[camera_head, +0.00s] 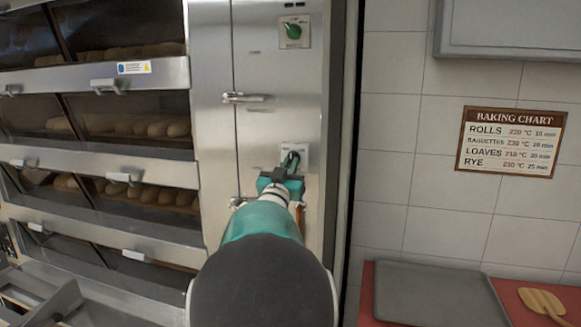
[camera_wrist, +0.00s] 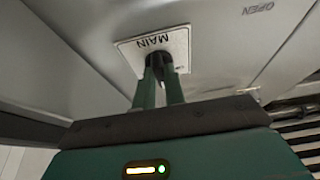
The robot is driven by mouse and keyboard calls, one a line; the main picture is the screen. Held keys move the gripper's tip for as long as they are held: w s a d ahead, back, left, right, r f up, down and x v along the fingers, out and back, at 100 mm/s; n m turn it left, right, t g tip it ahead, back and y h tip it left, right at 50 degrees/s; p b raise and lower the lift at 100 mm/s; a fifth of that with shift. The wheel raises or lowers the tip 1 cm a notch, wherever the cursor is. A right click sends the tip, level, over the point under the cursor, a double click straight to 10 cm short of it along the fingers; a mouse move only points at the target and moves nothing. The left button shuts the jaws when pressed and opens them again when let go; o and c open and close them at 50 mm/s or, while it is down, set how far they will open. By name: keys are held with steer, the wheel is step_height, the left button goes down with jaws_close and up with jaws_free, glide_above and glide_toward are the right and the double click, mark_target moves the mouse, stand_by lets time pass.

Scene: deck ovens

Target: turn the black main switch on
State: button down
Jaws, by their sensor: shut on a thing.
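The black main switch (camera_head: 293,157) sits on a pale square plate on the steel oven panel, below a green switch (camera_head: 292,30). In the wrist view its plate (camera_wrist: 126,52) reads MAIN upside down, and a dark bit of the switch (camera_wrist: 158,64) shows between the fingertips. My gripper (camera_head: 284,170) is at the switch from the front; in the wrist view the two green fingers of my gripper (camera_wrist: 158,76) are closed on the knob. The fingers hide most of the knob, so I cannot tell its exact angle.
A door handle (camera_head: 246,97) sticks out above left of the switch. Glass-fronted oven decks with loaves (camera_head: 150,125) fill the left. A tiled wall with a baking chart (camera_head: 511,141) is at right, above a red counter with a grey tray (camera_head: 440,293) and wooden paddle (camera_head: 542,301).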

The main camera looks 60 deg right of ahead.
steer(key=m+g, duration=0.1)
steer(key=m, duration=0.1)
steer(key=m+g, duration=0.1)
steer(key=m, duration=0.1)
steer(key=m+g, duration=0.1)
steer(key=m, duration=0.1)
steer(key=shift+w+m+g, duration=0.3)
steer(key=shift+m, duration=0.1)
steer(key=m+g, duration=0.1)
steer(key=m, duration=0.1)
steer(key=m+g+y, duration=0.1)
steer(key=m, duration=0.2)
steer(key=shift+w+r+m+g, duration=0.1)
steer(key=shift+r+m+g, duration=0.05)
steer(key=shift+m+g, duration=0.15)
steer(key=shift+m, duration=0.3)
steer(key=c, duration=1.5)
jaws_free()
steer(key=shift+o, duration=0.2)
steer(key=shift+a, duration=0.15)
steer(key=v, duration=1.3)
steer(key=shift+a, duration=0.35)
steer(key=shift+w+r, duration=0.1)
steer(key=shift+w, duration=0.05)
